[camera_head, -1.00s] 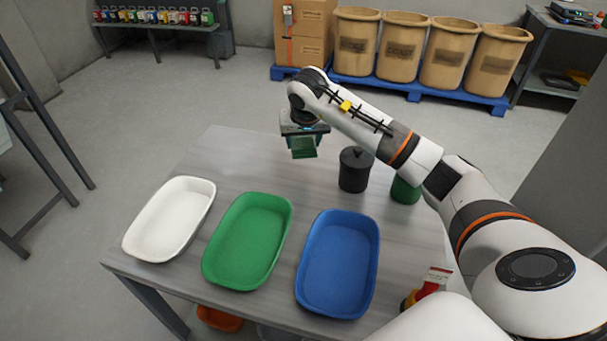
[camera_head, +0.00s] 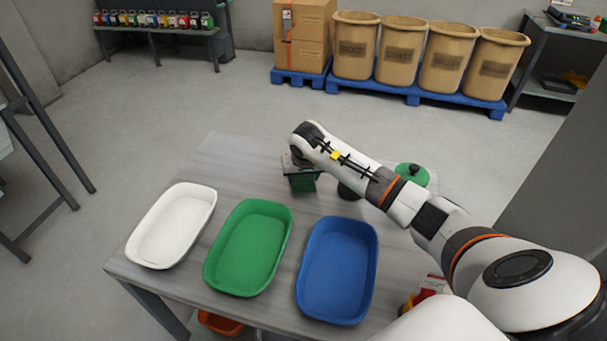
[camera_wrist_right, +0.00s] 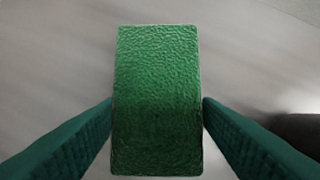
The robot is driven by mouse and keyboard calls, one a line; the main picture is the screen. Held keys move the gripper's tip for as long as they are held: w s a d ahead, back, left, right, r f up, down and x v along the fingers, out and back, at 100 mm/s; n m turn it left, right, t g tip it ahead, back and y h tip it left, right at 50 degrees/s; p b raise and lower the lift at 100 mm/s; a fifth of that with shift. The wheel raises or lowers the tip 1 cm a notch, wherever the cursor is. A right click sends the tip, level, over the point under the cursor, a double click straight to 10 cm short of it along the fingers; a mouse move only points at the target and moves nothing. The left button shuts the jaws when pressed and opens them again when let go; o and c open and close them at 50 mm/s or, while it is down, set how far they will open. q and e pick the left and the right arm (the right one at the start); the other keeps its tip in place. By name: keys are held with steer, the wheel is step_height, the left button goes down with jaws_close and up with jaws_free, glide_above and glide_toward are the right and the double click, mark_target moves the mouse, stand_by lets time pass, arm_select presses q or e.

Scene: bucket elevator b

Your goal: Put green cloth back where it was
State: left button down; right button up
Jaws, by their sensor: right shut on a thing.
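The green cloth (camera_wrist_right: 157,95) is a folded rectangular block with a bumpy surface. It fills the middle of the right wrist view, between the two fingers. My right gripper (camera_head: 302,184) is shut on it, low over the back part of the table, behind the green and blue trays. The cloth's underside is hidden, so I cannot tell whether it touches the table. My left gripper is not in view.
On the grey table (camera_head: 225,160) stand a white tray (camera_head: 206,197), a green tray (camera_head: 284,219) and a blue tray (camera_head: 367,236), all empty. A dark canister (camera_head: 347,191) is mostly hidden behind my right arm. A green-lidded container (camera_head: 412,174) stands beyond the arm. The back left is clear.

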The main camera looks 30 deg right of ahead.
steer(key=shift+f, duration=0.2)
steer(key=o, duration=0.9)
steer(key=shift+r, duration=0.1)
steer(key=shift+r, duration=0.25)
steer(key=shift+s+r, duration=0.1)
steer(key=shift+r, duration=0.3)
steer(key=b+v, duration=0.1)
steer(key=v, duration=1)
steer(key=shift+s+a, duration=0.1)
